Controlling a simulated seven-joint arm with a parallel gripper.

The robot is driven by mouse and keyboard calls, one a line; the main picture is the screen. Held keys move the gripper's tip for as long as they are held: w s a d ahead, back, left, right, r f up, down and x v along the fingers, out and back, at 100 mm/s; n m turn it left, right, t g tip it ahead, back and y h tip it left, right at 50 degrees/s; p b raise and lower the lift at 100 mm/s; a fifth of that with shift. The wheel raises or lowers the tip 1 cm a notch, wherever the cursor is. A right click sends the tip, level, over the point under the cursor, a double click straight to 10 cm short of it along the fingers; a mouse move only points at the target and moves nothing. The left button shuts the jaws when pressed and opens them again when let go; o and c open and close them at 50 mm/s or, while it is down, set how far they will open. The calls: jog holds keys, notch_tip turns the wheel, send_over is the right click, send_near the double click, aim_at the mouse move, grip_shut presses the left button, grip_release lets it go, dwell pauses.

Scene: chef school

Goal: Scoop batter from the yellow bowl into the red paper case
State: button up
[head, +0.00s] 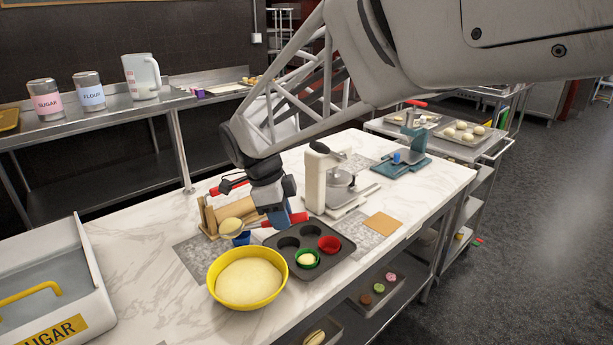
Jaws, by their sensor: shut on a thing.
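The yellow bowl (280,290) stands at the front of the marble counter, full of pale batter (247,281). The red paper case (329,243) sits in the back right cup of a dark muffin tin (338,262) and looks empty. My gripper (281,217) is shut on the red handle (298,218) of a scoop. The scoop's head (231,228) points left, above and behind the yellow bowl, and shows pale batter in it. The fingertips are partly hidden by the wrist and the handle.
A green paper case (306,259) in the tin holds pale batter. A small blue item (241,239) is below the scoop head. A wooden rack (209,217) and a cream stand mixer (320,180) stand behind. A sugar bin (75,270) is at left.

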jog(key=w+d+f+m+y, duration=0.1)
jog(key=d+f+m, duration=0.3)
jog(key=d, duration=0.4)
jog(key=w+d+f+m+g+y, duration=0.1)
jog(key=w+d+f+m, duration=0.3)
jog(key=d, duration=0.5)
jog(key=shift+m, duration=1)
jog(key=shift+d+f+g, duration=0.15)
jog(key=shift+f+g, duration=0.1)
jog(key=shift+g, duration=0.05)
jog(key=g+y, duration=0.1)
jog(key=y, duration=0.1)
jog(key=f+g+y, duration=0.2)
jog(key=g+y, duration=0.1)
jog(key=shift+w+d+f+y, duration=0.2)
jog(key=shift+f+y, duration=0.05)
jog(key=shift+y, duration=0.05)
